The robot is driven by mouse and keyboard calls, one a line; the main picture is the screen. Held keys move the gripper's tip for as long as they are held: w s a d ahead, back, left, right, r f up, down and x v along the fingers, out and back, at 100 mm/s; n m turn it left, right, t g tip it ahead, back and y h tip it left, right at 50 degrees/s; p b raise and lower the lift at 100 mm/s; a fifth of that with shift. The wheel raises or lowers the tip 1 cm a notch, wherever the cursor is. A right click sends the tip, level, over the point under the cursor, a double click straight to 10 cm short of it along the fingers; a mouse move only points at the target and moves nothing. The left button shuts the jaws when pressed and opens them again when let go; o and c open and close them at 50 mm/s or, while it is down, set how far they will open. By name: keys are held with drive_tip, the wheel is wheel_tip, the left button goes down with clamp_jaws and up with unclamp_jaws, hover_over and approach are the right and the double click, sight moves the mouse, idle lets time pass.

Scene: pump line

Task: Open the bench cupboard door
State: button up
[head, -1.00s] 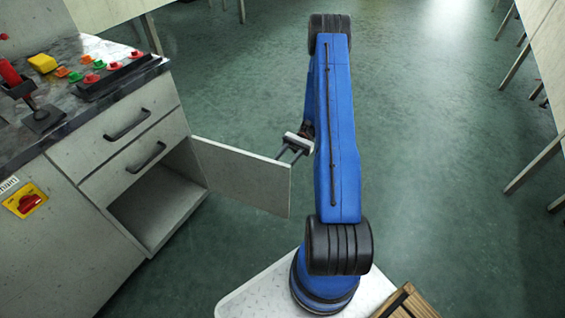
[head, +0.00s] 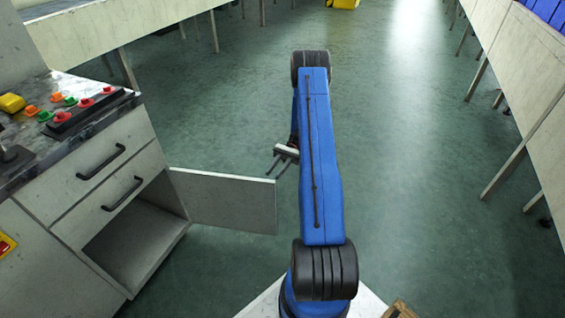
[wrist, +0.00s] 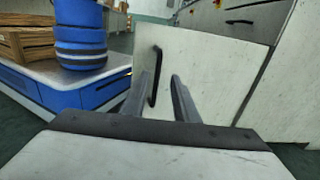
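The bench cupboard door (head: 225,202) stands swung well out from the cupboard (head: 135,245), whose dark inside shows in the head view. My gripper (head: 273,170) is beside the door's free upper corner. In the wrist view the pale door (wrist: 205,65) fills the middle, with its black upright bar handle (wrist: 155,78). My gripper's two grey fingers (wrist: 163,88) are apart, and the handle appears between them, nearer the left one. I cannot tell whether a finger touches the handle. The handle is hidden in the head view.
Two drawers with black handles (head: 100,162) sit above the opening. Green floor (head: 400,190) is clear to the right, up to tables (head: 530,140). A wooden crate (wrist: 25,42) stands on my base.

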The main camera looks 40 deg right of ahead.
drive_tip(key=v, duration=0.7)
idle(0.5)
drive_tip(key=s+a+r+n+h, duration=0.2)
drive_tip(key=a+r+h, duration=0.3)
drive_tip(key=r, duration=0.4)
drive_tip(key=s+a+r+n+t+h, duration=0.1)
drive_tip(key=a+r+n+h, duration=0.1)
drive_tip(key=a+r, duration=0.6)
drive_tip(key=s+a+r+n+h, duration=0.2)
drive_tip(key=a+r+h, duration=0.3)
drive_tip(key=r, duration=0.5)
drive_tip(key=s+a+r+n+t+h, duration=0.1)
drive_tip(key=s+a+r+n+t, duration=0.1)
drive_tip(key=s, duration=0.5)
drive_tip(key=s+a+r+n+t+h, duration=0.2)
drive_tip(key=s+a+r+n+t, duration=0.1)
drive_tip(key=s+a+r+t, duration=0.1)
drive_tip(key=s+a+r+n+t+h, duration=0.1)
drive_tip(key=s+a+r+n+t, duration=0.1)
drive_tip(key=s+a, duration=0.4)
drive_tip(key=shift+s+a+r+n+t+h, duration=0.35)
drive_tip(key=shift+s+r+t, duration=0.7)
drive_tip(key=shift+s, duration=1.4)
drive_tip(key=shift+a+f+t, duration=0.15)
drive_tip(key=shift+f+t, duration=0.1)
drive_tip(key=shift+f, duration=0.05)
